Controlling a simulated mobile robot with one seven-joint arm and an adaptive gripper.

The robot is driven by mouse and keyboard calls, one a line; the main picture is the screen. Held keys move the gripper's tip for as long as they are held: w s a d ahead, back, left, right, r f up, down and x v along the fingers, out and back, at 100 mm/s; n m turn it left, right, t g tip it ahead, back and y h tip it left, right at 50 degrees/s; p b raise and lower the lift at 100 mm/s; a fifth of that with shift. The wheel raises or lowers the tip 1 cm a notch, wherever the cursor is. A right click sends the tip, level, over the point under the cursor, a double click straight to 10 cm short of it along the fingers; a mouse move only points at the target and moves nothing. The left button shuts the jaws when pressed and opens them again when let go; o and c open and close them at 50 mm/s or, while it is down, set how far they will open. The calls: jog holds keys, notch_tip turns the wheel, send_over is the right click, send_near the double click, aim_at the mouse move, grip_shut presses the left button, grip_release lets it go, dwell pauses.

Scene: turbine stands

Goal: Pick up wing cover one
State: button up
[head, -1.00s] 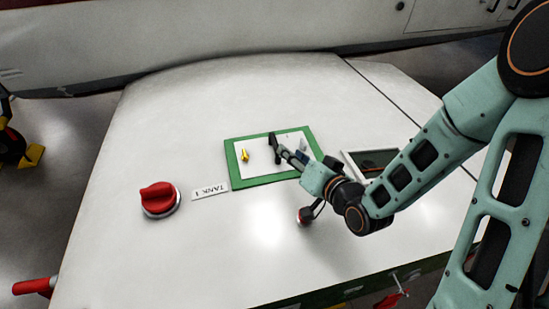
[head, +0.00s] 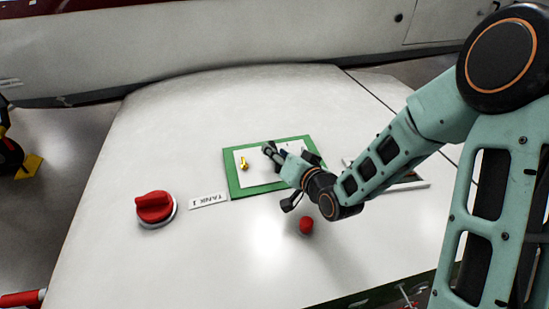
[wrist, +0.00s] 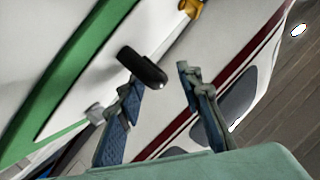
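A white panel (head: 262,172) with a green border (head: 233,183) lies on the white wing surface; it looks like the wing cover. A small yellow fitting (head: 243,163) sits on its left part. In the wrist view, the green border (wrist: 72,75) runs along the left, and a dark rounded handle (wrist: 142,68) stands out from the panel, with a yellow fitting (wrist: 190,8) beyond it. My gripper (head: 269,148) is over the panel. In the wrist view, my gripper (wrist: 158,80) is open, its fingers apart, with the handle just ahead of the left finger. Whether they touch is unclear.
A red knob (head: 155,207) and a TANK 1 label (head: 209,201) are left of the panel. A small red knob (head: 306,225) stands in front. A framed recess (head: 410,186) lies to the right, partly behind my arm.

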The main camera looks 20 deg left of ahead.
jog(key=shift+w+a+f, duration=0.2)
jog(key=shift+w+a, duration=0.2)
jog(key=shift+c, duration=0.6)
grip_shut()
